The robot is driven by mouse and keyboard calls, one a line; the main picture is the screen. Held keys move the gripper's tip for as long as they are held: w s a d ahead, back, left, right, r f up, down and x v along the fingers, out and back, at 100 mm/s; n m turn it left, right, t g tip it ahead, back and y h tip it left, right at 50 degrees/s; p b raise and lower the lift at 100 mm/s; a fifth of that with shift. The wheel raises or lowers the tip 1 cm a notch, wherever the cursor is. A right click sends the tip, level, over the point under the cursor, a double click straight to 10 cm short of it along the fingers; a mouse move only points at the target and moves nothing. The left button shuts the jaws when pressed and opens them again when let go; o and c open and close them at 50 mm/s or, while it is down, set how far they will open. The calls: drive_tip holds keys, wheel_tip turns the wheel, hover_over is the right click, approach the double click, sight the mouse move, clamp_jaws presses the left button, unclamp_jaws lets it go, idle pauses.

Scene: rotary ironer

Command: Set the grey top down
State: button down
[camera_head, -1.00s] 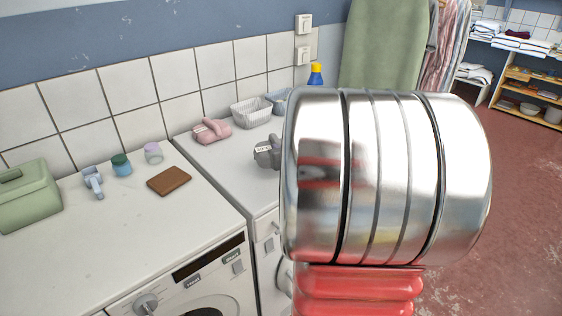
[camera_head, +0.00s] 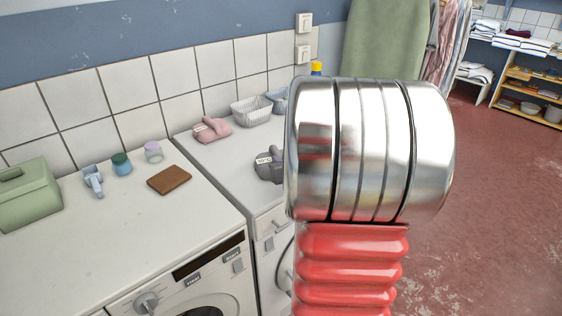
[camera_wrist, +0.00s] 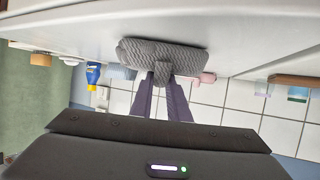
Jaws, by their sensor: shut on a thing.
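The grey top (camera_head: 268,168) is a folded dark grey bundle with a white tag. In the head view it shows at the left edge of my arm, over the right-hand white machine (camera_head: 216,166), partly hidden by the arm. In the wrist view, which is upside down, the grey top (camera_wrist: 150,52) is a wide knitted roll right at the white surface. My gripper (camera_wrist: 163,78) is shut on its near middle. I cannot tell if the top touches the surface. My gripper is hidden behind my arm in the head view.
A pink folded item (camera_head: 212,130), a white basket (camera_head: 250,110) and a blue-grey basket (camera_head: 279,100) stand at the back of that machine. The left machine's top (camera_head: 110,225) holds a brown block (camera_head: 169,180), jars and a green box (camera_head: 27,195). The right machine's front is clear.

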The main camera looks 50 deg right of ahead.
drive_tip(key=c, duration=1.7)
unclamp_jaws()
drive_tip(key=shift+r, duration=0.1)
drive_tip(key=shift+s+a+r, duration=0.2)
drive_tip(key=shift+s+a, duration=0.05)
drive_tip(key=shift+s, duration=0.3)
drive_tip(key=shift+v, duration=5.35)
